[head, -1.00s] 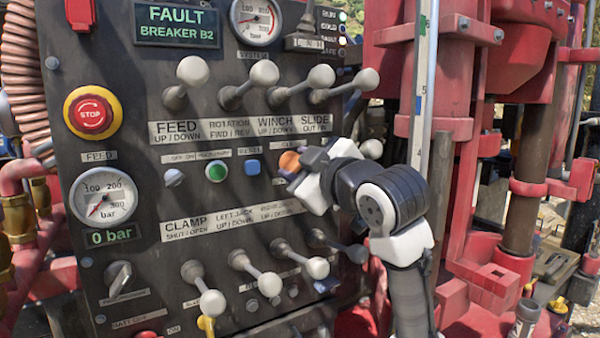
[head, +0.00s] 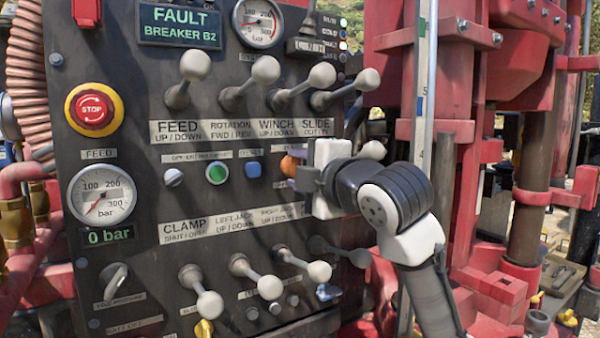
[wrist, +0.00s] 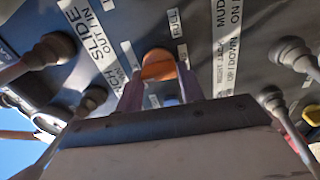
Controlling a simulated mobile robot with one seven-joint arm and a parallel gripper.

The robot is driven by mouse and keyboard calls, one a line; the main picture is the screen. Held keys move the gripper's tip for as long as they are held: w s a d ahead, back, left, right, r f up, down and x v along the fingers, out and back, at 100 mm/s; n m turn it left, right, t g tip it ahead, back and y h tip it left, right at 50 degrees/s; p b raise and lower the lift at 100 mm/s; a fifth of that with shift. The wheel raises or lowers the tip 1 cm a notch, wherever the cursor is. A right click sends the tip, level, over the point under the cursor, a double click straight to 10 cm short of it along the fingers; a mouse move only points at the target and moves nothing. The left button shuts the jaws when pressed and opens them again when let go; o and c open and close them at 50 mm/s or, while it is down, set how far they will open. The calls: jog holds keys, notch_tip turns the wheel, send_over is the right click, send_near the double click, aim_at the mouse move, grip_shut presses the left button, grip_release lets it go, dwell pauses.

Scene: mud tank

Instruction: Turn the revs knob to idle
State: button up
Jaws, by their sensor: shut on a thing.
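The orange revs knob (head: 289,165) sits on the dark control panel, right of the blue reset button. My gripper (head: 296,172) comes from the right and is shut on the knob. In the wrist view the orange knob (wrist: 158,65) lies between the two purple fingers of my gripper (wrist: 160,84). A label reading FULL shows beside the knob in the wrist view. The pointer and the idle mark cannot be made out. My gripper hides part of the knob's right side in the head view.
Pale lever balls stick out above the knob, such as the slide lever (head: 367,80), and below it, such as the jack lever (head: 319,271). A green button (head: 217,172) and a red stop button (head: 93,109) are to the left. Red machinery stands right.

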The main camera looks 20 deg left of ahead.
jog(key=shift+n, duration=0.4)
jog(key=o, duration=1)
jog(key=shift+s, duration=0.1)
jog(key=b+v, duration=0.4)
jog(key=v, duration=0.9)
jog(key=shift+s+d, duration=0.2)
jog(key=shift+d, duration=0.1)
